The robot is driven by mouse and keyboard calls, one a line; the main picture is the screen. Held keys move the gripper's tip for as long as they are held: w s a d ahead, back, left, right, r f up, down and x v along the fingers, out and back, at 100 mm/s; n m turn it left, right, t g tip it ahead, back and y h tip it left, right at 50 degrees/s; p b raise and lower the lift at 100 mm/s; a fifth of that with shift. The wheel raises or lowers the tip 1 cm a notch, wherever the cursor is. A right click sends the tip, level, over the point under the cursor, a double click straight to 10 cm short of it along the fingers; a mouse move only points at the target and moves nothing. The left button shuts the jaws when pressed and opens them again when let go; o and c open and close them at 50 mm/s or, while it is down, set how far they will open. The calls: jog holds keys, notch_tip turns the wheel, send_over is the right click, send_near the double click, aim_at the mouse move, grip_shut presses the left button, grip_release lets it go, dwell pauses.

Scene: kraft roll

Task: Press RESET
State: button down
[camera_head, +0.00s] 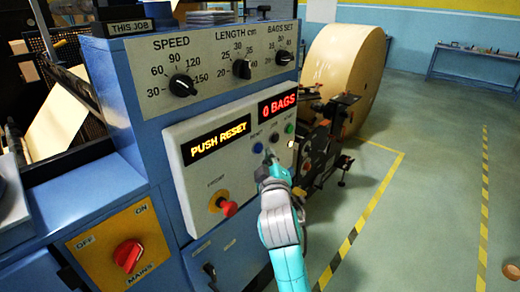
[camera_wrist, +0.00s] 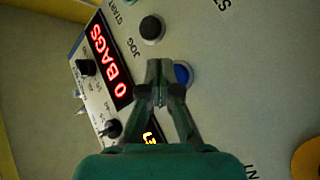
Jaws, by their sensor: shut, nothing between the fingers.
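The blue RESET button (camera_head: 257,148) is on the sloped grey control panel, below the red "0 BAGS" display. In the wrist view the blue button (camera_wrist: 183,75) shows just right of my fingertips, partly hidden by them. My gripper (camera_head: 268,158) is in front of the panel, its fingers pointing at it. The fingers (camera_wrist: 158,66) are together and empty. I cannot tell whether the tips touch the panel. A display (camera_head: 220,137) reads "PUSH RESET".
The dark JOG button (camera_wrist: 151,28) and green START button (camera_head: 289,128) are close by. A red stop knob (camera_head: 228,208) sits lower left on the panel. A red mains switch (camera_head: 128,255) is further left. A large kraft roll (camera_head: 340,70) stands behind; open floor lies right.

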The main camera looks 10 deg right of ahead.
jog(key=shift+w+a, duration=0.25)
jog(key=shift+w, duration=0.1)
jog(key=shift+w+a, duration=0.25)
jog(key=shift+w, duration=0.1)
dwell(0.9)
dwell(0.3)
jog(key=shift+s+d, duration=0.5)
jog(key=shift+s, duration=0.2)
jog(key=shift+s+d, duration=0.75)
jog(key=shift+s, duration=0.3)
jog(key=shift+s+d, duration=0.7)
jog(key=shift+s, duration=0.3)
